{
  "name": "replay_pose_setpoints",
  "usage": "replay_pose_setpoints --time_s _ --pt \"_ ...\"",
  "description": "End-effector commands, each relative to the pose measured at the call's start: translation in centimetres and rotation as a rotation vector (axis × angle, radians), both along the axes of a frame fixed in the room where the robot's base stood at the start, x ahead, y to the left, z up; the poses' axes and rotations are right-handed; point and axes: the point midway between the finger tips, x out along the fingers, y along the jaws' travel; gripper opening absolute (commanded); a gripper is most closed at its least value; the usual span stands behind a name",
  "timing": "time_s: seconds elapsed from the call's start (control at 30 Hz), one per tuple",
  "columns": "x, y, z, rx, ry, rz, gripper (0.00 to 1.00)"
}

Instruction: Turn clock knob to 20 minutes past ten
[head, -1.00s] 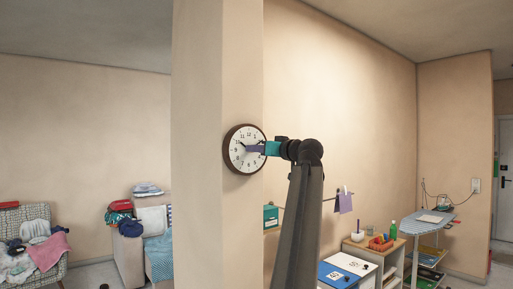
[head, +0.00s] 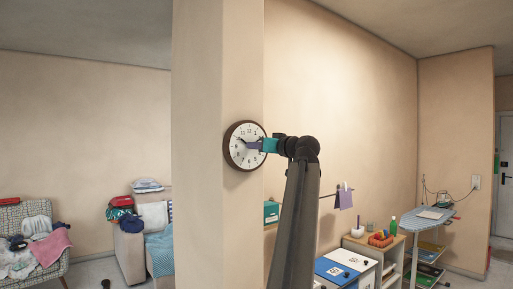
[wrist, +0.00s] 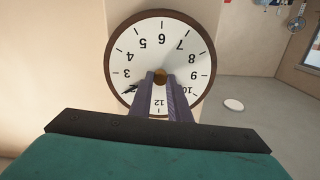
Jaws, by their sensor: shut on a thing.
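A round wall clock (head: 236,157) with a brown rim and white face hangs on the pillar. It looks upside down in the wrist view (wrist: 143,58). A brass knob (wrist: 160,77) is at its centre. My gripper (wrist: 161,82) has its purple fingers shut on this knob. One black hand (wrist: 130,89) points close to the 2 in the wrist view. In the head view, a dark hand (head: 239,140) points up and left, around the 10. My fingers cover part of the face near 11 and 12.
The pillar (head: 216,220) stands clear of other objects around the clock. A laundry-covered armchair (head: 35,240) is low at left, with a laundry-covered sofa (head: 130,250) beside it. Shelves (head: 374,254) and an ironing board (head: 428,218) stand at right.

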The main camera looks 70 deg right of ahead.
Motion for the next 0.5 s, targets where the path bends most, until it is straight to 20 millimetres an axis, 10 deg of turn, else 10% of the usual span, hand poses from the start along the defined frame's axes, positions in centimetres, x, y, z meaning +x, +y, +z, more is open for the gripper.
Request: replay_pose_setpoints --time_s 0.5 --pt "-0.08 -0.09 -0.03 0.195 -0.127 -0.001 0.0"
